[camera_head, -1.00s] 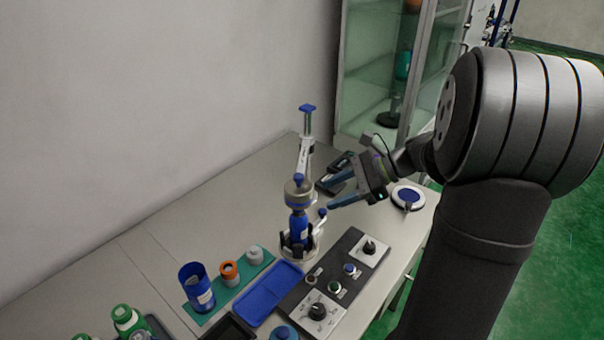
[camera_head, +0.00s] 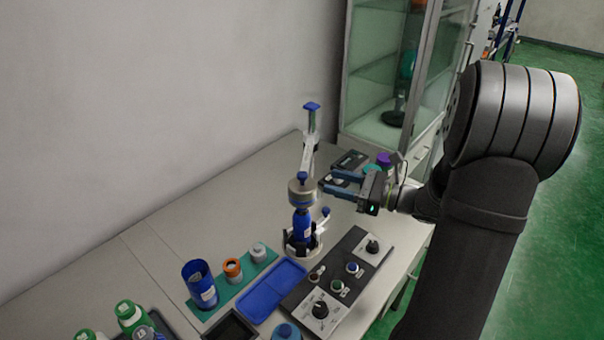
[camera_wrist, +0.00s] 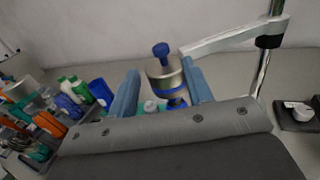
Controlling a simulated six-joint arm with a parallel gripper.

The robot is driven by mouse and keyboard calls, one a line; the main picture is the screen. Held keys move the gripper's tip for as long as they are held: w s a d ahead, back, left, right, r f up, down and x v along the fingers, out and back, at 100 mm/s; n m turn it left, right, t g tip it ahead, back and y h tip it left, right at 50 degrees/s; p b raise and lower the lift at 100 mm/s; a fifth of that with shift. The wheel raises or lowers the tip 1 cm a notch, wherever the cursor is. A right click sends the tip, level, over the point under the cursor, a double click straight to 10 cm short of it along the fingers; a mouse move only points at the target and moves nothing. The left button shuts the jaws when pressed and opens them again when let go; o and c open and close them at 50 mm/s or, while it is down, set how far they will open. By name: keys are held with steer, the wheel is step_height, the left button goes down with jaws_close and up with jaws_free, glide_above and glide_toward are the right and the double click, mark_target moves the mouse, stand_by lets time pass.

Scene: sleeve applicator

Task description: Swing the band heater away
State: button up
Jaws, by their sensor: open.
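The band heater (camera_head: 302,192) is a tan-grey metal ring with a blue knob (camera_head: 302,176) on top. It sits around or just above the top of a blue bottle (camera_head: 301,226) on the applicator stand. A pale swing arm (camera_head: 308,156) runs from it to the post behind. My gripper (camera_head: 324,182) is open, with its blue fingers pointing left at the heater. In the wrist view the heater (camera_wrist: 164,76) and its blue knob (camera_wrist: 161,49) show between the two fingertips (camera_wrist: 163,82). I cannot tell whether a finger touches it.
A control panel (camera_head: 328,285) with knobs and buttons lies in front of the stand. A blue tray (camera_head: 270,288) and a green mat (camera_head: 238,287) with a blue cup (camera_head: 199,284) and small containers are at the left. The table behind left is clear.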

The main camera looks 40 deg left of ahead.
mark_target(302, 173)
steer(key=x, duration=0.9)
steer(key=shift+s+a, duration=0.1)
steer(key=shift+a, duration=0.1)
jaws_close()
